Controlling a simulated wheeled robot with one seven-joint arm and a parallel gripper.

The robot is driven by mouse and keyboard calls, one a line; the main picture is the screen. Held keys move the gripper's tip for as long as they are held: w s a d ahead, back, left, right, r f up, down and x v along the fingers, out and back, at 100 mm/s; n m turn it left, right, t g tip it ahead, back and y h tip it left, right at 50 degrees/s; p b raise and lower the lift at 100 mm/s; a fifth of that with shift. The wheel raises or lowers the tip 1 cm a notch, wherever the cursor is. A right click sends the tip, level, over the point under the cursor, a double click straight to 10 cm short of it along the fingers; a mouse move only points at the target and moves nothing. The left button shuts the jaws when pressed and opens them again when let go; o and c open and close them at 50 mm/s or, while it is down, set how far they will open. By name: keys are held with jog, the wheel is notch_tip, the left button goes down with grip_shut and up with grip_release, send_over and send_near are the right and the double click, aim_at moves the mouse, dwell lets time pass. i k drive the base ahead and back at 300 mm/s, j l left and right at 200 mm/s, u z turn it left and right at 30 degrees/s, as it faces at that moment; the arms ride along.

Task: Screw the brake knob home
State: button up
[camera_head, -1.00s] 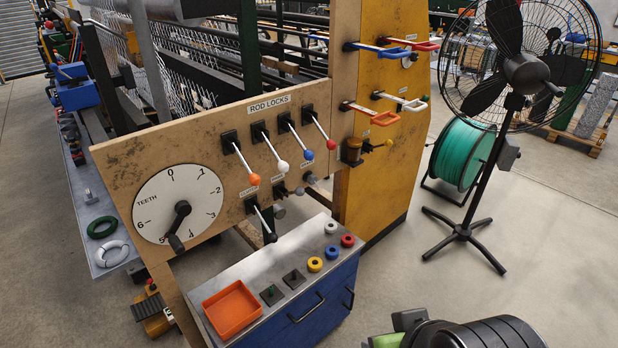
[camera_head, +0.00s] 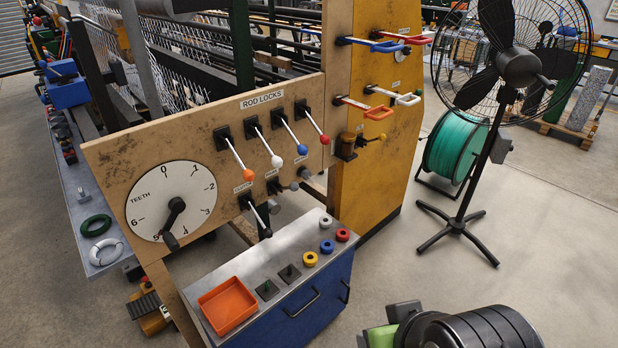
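Below the row of rod-lock levers, the tan panel (camera_head: 110,165) carries a short row of small controls. One is a black-handled lever (camera_head: 258,217) pointing down. Dark rounded parts of my own arm seem to fill the bottom right corner.
A blue cabinet (camera_head: 318,300) below the panel holds an orange tray (camera_head: 227,304) and several coloured rings. Rod-lock levers with orange, white, blue and red balls stick out above. A fan (camera_head: 462,200) and green reel (camera_head: 452,148) stand right. Floor between is clear.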

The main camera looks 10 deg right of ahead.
aim_at(306, 174)
jog(key=i+l+u, duration=0.2)
jog(key=u, duration=0.2)
jog(key=i+l+u, duration=0.2)
jog(key=u, duration=0.25)
jog(key=i+l+u, duration=0.1)
jog(key=l+u, duration=0.3)
jog(key=i+l+u, duration=0.1)
jog(key=l+u, duration=0.2)
jog(key=u, duration=0.15)
jog(key=l+u, duration=0.4)
